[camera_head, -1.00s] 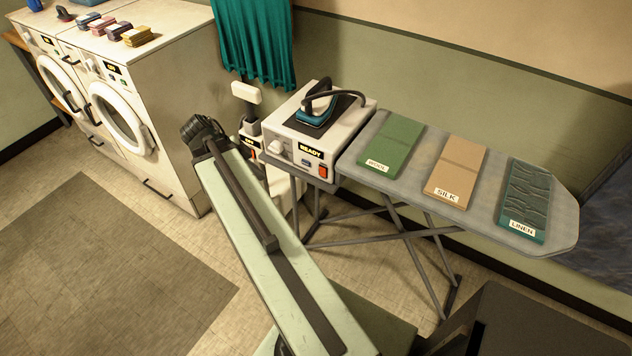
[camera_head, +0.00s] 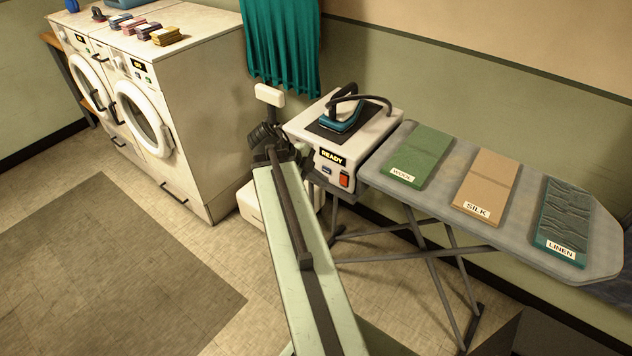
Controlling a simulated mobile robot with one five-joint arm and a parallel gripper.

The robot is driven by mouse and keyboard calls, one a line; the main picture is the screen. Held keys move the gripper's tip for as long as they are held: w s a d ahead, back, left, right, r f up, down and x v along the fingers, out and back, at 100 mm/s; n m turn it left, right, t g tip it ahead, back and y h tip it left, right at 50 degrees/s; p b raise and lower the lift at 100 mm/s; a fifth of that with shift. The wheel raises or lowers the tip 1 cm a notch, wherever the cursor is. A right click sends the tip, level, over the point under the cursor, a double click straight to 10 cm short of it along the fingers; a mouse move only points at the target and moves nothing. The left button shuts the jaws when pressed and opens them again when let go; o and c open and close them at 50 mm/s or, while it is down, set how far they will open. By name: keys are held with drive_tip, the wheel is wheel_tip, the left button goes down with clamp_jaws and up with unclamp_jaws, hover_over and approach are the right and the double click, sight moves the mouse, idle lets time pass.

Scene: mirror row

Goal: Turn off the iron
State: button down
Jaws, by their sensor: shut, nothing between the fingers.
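The iron (camera_head: 343,119), teal with a dark handle, rests on a dark pad on top of its white base unit (camera_head: 384,129). A black cord loops behind it. The unit's front has a lit READY display (camera_head: 331,157) and an orange-red switch (camera_head: 344,181); the switch's position is too small to tell. My gripper (camera_head: 268,136), at the dark far end of my pale green arm, is shut and empty. In the picture it is left of the unit and overlaps its left front edge. Its fingertips are not clear, and the unit's left front is partly hidden.
The grey ironing board (camera_head: 450,180) holds cloths labelled WOOL (camera_head: 421,154), SILK (camera_head: 487,178) and LINEN (camera_head: 566,215). A white-headed upright device (camera_head: 270,95) stands behind my gripper. Floor at front left is clear.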

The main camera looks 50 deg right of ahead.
sight(343, 180)
drive_tip(key=shift+s+d+f+b, duration=0.25)
drive_tip(key=shift+d+f, duration=0.2)
drive_tip(key=shift+d, duration=0.55)
drive_tip(key=shift+s+d+f+b, duration=0.2)
drive_tip(key=shift+s+d+f, duration=0.15)
drive_tip(key=shift+d, duration=0.6)
drive_tip(key=shift+s+d+f+b, duration=0.2)
drive_tip(key=shift+d+f, duration=0.3)
drive_tip(key=shift+d, duration=0.5)
drive_tip(key=shift+w, duration=0.1)
